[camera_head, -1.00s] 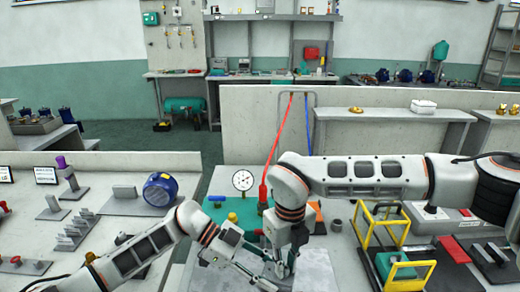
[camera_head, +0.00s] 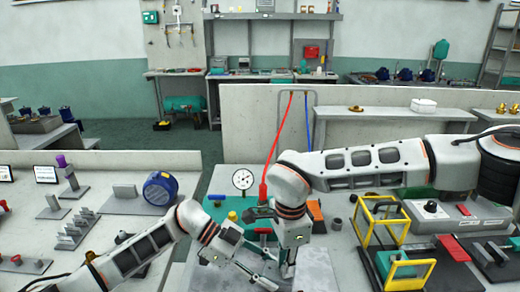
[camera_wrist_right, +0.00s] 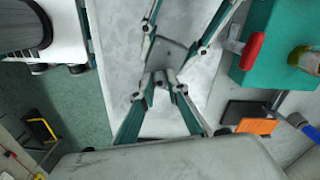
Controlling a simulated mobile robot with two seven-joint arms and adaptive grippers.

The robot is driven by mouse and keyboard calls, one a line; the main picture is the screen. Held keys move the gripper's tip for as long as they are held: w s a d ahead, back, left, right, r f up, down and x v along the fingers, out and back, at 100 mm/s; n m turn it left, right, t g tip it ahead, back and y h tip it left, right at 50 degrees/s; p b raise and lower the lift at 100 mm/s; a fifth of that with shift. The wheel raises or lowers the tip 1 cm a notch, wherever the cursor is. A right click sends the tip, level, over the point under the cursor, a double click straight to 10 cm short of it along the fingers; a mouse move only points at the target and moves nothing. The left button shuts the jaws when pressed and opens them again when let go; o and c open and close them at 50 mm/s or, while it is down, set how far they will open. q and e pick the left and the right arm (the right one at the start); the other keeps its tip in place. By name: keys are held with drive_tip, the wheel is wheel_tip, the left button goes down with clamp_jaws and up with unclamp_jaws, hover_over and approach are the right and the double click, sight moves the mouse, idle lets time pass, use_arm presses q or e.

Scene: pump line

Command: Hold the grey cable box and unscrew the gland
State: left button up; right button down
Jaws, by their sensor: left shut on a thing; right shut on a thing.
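The grey cable box (camera_wrist_right: 174,50) shows in the right wrist view above the metal plate. My left gripper (camera_head: 272,281) is shut on it; its fingers lie on both sides of the box in the right wrist view. My right gripper (camera_head: 287,270) points down beside it in the head view. In the right wrist view the right fingertips (camera_wrist_right: 160,78) are closed together at the near edge of the box. The gland is hidden between these fingertips, so its thread cannot be seen. In the head view my wrists and fingers hide the box.
A pale metal plate (camera_head: 318,268) lies below the grippers. A teal block with a red handle (camera_wrist_right: 253,48) stands close by. A yellow frame (camera_head: 383,222) stands to the right, and a pressure gauge (camera_head: 242,180) stands behind. A blue motor (camera_head: 160,190) sits on the left table.

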drive_tip(key=n, duration=0.5)
drive_tip(key=c, duration=2.1)
unclamp_jaws()
drive_tip(key=shift+r, duration=0.1)
drive_tip(key=shift+r, duration=1.95)
drive_tip(key=shift+f, duration=0.1)
